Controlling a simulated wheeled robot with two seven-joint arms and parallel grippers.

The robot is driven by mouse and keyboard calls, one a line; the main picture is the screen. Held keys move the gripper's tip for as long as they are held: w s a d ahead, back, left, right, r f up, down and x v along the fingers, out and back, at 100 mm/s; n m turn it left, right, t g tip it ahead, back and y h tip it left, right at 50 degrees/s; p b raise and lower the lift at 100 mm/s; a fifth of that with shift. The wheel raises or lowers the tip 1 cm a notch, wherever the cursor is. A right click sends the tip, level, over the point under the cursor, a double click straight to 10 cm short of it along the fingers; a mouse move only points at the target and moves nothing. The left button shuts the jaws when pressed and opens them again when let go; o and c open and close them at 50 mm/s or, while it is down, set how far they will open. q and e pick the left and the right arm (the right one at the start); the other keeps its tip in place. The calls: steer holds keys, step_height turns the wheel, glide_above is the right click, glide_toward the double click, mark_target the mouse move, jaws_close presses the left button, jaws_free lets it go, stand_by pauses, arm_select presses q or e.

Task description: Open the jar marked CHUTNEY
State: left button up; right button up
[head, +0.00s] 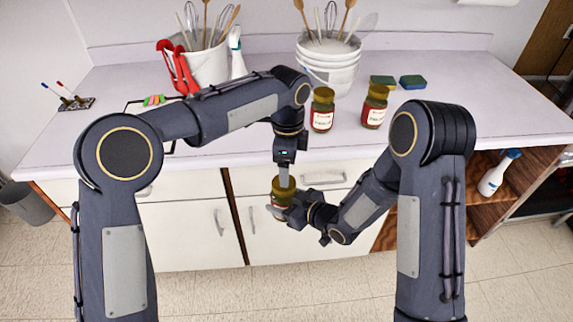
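A jar with an olive-gold lid and a red and white label (276,199) is held upright in the air in front of the counter. My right gripper (287,208) is shut on its body from the right, partly hiding it. My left gripper (284,178) points straight down at its lid; I cannot tell whether its fingers are closed on the lid. Two similar lidded jars stand on the counter near its front edge, a left jar (322,112) and a right jar (374,108). The label words are too small to read, so I cannot tell which is CHUTNEY.
The pale counter (480,100) has free room at the right. Behind are a left utensil bucket (207,68) with red tongs (180,72), stacked white buckets (328,65), a spray bottle (237,55) and two sponges (412,82). White cabinet doors (190,230) are below.

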mark_target(284, 200)
arm_select(q)
steer(key=r+m, duration=0.1)
steer(key=m, duration=0.1)
steer(key=r+m, duration=0.1)
steer(key=m, duration=0.1)
steer(key=shift+s+a+r+m, duration=0.1)
steer(key=shift+a+m, duration=0.2)
steer(key=shift+a, duration=0.1)
steer(key=shift+a+r+m, duration=0.1)
steer(key=shift+r+m, duration=0.1)
steer(key=shift+m, duration=0.3)
steer(key=shift+f, duration=0.1)
step_height(284, 200, down, 8)
steer(key=shift+r, duration=0.25)
steer(key=shift+c, duration=0.3)
steer(key=c, duration=0.9)
steer(key=n, duration=0.5)
steer(key=shift+r, duration=0.1)
steer(key=shift+c, duration=0.2)
steer(key=n, duration=0.2)
steer(key=shift+n, duration=0.3)
